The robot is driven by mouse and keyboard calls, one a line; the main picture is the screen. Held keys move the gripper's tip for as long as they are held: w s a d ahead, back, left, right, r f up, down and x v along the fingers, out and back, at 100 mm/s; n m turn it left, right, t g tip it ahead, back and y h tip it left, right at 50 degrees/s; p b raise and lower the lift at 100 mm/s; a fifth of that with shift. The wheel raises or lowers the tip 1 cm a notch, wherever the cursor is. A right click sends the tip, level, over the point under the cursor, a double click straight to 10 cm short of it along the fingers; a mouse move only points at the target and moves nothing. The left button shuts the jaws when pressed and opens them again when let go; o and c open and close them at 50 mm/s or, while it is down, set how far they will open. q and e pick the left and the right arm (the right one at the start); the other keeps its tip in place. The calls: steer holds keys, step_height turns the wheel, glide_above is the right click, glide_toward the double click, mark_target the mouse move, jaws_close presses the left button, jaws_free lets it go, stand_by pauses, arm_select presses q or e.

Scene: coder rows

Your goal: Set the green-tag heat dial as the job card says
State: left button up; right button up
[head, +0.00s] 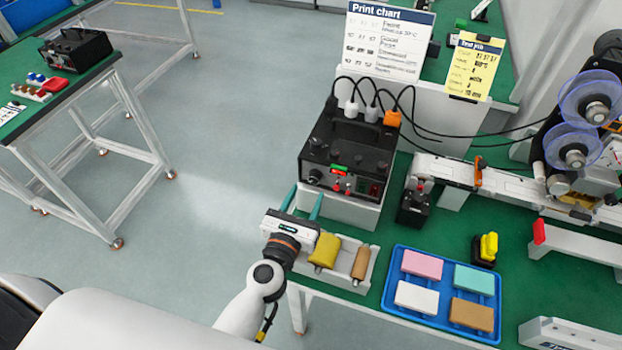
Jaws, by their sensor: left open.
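The black control box (348,152) stands on a white block, with dark knobs and cables on it. A small green tag (339,168) shows on its front face, with a red patch just under it. Which knob belongs to the green tag is too small to tell. The yellow job card (474,68), headed "Test job", stands behind to the right; its small lines are hard to read. The white print chart (390,40) stands beside it. My left gripper (304,203) is open and empty, its teal fingers just left of the box's white block. My right gripper is not in view.
A white tray (366,276) with a yellow and a brown roller lies close by my left gripper. A blue tray (389,291) holds several coloured blocks. A black device (414,207) stands right of the box. Reels (590,97) stand far right.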

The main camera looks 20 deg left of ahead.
mark_target(313, 181)
arm_select(q)
steer(key=shift+w+d, duration=0.1)
steer(key=shift+w, duration=1.95)
steer(key=shift+c, duration=0.6)
steer(key=shift+p, duration=0.3)
steer(key=c, duration=0.9)
